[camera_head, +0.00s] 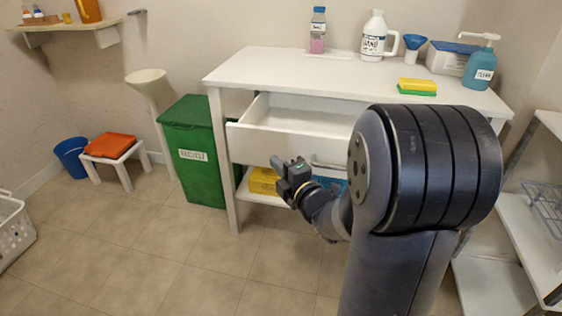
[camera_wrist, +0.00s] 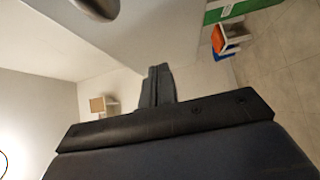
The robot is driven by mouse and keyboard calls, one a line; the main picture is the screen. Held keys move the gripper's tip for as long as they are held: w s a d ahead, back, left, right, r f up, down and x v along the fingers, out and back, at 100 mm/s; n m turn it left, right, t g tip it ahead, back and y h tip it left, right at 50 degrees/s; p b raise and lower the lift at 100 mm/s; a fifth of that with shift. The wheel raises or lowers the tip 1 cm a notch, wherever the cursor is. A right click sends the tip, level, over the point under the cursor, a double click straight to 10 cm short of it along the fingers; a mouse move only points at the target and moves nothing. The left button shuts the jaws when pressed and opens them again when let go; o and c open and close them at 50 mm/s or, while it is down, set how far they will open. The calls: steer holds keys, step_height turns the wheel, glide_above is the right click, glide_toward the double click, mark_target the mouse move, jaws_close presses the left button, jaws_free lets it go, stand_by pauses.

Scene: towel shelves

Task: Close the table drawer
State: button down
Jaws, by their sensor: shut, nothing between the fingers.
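The white table (camera_head: 340,70) has its drawer (camera_head: 262,145) pulled open, with the empty-looking inside showing at the left. The right part of the drawer is hidden behind my arm. A grey handle (camera_head: 326,163) shows at the drawer front beside the arm. My gripper (camera_head: 284,170) is just in front of and below the drawer front's left part; I cannot tell whether it touches. In the wrist view its dark fingers (camera_wrist: 158,86) are shut together with nothing between them. A rounded metal piece, probably the handle (camera_wrist: 97,8), shows at the top edge there.
A green recycling bin (camera_head: 192,160) stands close at the table's left. A yellow box (camera_head: 263,181) is on the table's lower shelf. Bottles and a yellow-green sponge (camera_head: 417,86) are on the tabletop. A rack (camera_head: 515,225) stands at the right.

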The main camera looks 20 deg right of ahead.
steer(key=shift+w+d, duration=0.75)
steer(key=shift+w, duration=0.3)
